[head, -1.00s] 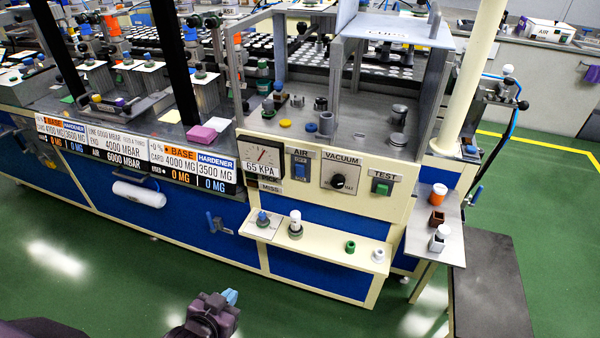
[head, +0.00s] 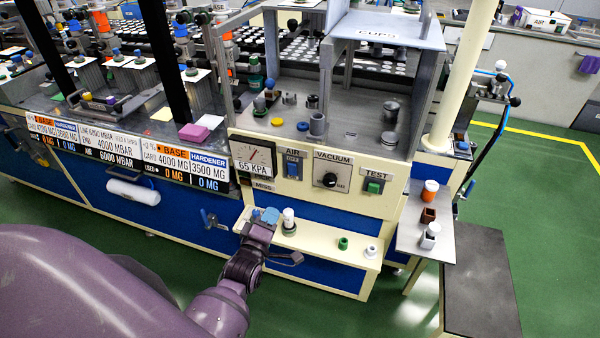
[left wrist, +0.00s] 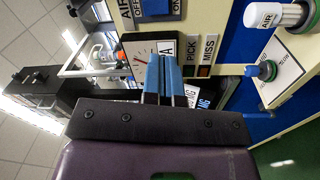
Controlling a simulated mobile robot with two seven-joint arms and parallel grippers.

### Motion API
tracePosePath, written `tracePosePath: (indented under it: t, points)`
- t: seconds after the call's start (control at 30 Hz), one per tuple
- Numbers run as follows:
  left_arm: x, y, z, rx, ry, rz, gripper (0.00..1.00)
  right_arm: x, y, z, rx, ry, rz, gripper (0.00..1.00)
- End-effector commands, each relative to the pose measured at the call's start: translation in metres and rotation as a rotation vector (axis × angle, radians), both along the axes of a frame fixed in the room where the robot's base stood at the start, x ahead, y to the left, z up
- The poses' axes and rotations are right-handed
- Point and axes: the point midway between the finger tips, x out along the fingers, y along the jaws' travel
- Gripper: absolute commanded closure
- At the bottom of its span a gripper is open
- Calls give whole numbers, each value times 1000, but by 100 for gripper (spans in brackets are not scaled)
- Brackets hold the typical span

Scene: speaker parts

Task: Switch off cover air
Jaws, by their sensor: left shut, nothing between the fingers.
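The blue AIR switch (head: 292,168) is on the cream front panel, between the dial gauge and the VACUUM knob. Part of it shows at the top of the left wrist view (left wrist: 160,8), with the words AIR and OFF beside it. My left gripper (head: 268,215) has blue fingers, which are shut and empty. In the head view it is below and left of the switch, in front of the small shelf. In the left wrist view the fingers (left wrist: 165,75) point toward the panel, apart from the switch, and overlap the gauge. My right gripper is not in view.
The gauge (head: 253,158) reads 65 KPA. The VACUUM knob (head: 329,179) and green TEST button (head: 374,187) are right of the switch. Green floor is open in front.

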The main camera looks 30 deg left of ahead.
Motion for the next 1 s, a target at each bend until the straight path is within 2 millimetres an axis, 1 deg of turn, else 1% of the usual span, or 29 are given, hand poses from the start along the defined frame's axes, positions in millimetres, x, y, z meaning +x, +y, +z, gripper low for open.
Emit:
tracePosePath:
  t: [0.13,0.33,0.57,0.77,0.87,1.0]
  points:
    - [-1,0,5,-138,-77,-13,100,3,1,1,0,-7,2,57]
    - [-1,0,9,-238,-120,-25,100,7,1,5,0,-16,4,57]
    - [-1,0,9,-253,-124,-26,100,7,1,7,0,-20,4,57]
    - [0,0,9,-252,-123,-26,100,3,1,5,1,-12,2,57]
    - [5,1,10,-252,-124,-26,100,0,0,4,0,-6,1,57]
    - [22,5,12,-252,-125,-26,100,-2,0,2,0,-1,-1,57]
